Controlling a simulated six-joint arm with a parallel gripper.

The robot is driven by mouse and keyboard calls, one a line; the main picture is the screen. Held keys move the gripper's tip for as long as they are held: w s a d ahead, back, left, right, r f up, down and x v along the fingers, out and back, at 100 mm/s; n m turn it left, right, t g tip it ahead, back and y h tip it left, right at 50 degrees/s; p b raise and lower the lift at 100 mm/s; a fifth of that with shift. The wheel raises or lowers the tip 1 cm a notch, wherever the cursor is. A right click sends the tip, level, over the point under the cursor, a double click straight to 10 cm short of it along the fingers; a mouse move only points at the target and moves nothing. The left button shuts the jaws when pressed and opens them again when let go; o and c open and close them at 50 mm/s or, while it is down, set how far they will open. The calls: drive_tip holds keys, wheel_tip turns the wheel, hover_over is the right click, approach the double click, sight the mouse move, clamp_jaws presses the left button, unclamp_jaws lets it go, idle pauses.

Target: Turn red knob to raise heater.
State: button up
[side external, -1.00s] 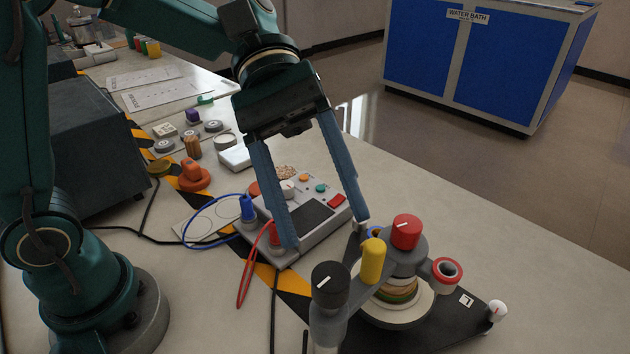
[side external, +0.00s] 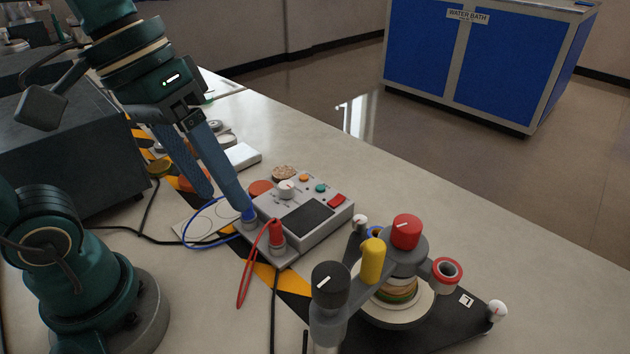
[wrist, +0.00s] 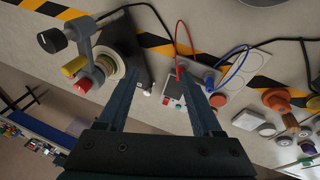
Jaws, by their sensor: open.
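The red knob (side external: 406,231) has a white mark on its top and sits on the grey arm of a black-based apparatus (side external: 440,315). The red knob also shows at the left of the wrist view (wrist: 83,85). A yellow cap (side external: 372,261) and a black knob (side external: 331,287) stand beside it. My gripper (side external: 225,203) is open and empty, well to the left of the red knob, near the blue plug of the grey control box (side external: 338,222). In the wrist view its two fingers (wrist: 160,76) are spread apart and point away from the camera.
Red and blue cables (side external: 239,285) run from the control box across the bench. A dark box (side external: 70,135) stands at the left. The bench behind the apparatus (side external: 400,185) is clear. Orange and other small items show at the right of the wrist view.

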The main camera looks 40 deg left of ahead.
drive_tip(key=shift+s+a+r+m+t+y, duration=0.15)
drive_tip(key=shift+a+m+t+y, duration=0.1)
drive_tip(key=shift+a+t+y, duration=0.4)
drive_tip(key=shift+w+a+r+m+t+y, duration=0.15)
drive_tip(key=shift+a+m+t+y, duration=0.2)
drive_tip(key=shift+a, duration=0.6)
drive_tip(key=shift+s+a+r+m+t+y, duration=0.2)
drive_tip(key=shift+a+t+y, duration=0.25)
drive_tip(key=shift+a, duration=0.35)
drive_tip(key=shift+w, duration=0.15)
